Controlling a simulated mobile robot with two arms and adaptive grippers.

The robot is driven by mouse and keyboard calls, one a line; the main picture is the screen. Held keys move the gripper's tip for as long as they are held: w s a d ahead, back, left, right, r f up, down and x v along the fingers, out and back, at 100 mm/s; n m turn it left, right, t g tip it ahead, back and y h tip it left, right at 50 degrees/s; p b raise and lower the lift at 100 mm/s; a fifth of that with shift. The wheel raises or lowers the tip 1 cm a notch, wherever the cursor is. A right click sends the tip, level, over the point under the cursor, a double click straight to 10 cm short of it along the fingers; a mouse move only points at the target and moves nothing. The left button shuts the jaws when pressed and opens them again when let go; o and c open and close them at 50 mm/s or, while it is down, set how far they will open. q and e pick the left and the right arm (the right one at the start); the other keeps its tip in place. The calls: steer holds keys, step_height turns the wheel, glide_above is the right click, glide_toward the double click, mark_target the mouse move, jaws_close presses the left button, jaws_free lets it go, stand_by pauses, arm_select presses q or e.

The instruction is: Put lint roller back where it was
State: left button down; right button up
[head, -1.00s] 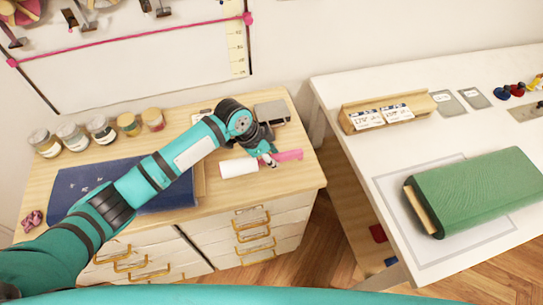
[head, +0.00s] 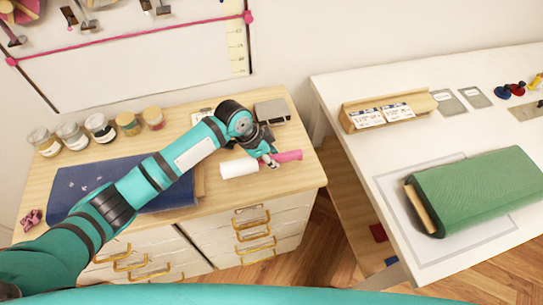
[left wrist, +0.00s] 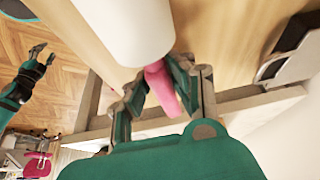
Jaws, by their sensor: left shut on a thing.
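The lint roller has a white roll (head: 239,168) and a pink handle (head: 288,156). It is at the front right of the wooden cabinet top (head: 290,185); I cannot tell whether it touches the surface or is just above it. My left gripper (head: 269,160) is shut on its handle, close to the roll. The left wrist view shows the white roll (left wrist: 130,28) and the pink handle (left wrist: 161,88) between the fingers of my left gripper (left wrist: 160,82). My right gripper (left wrist: 38,50) shows small at the left of that view, away over the floor.
Several jars (head: 100,128) line the back, and a grey device (head: 273,112) stands behind the gripper. A white table (head: 350,95) with a green padded block (head: 480,190) is at the right, across a gap.

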arm_select(q)
steer(key=shift+f+b, duration=0.35)
steer(key=shift+f, duration=0.45)
steer(key=c, duration=1.1)
jaws_free()
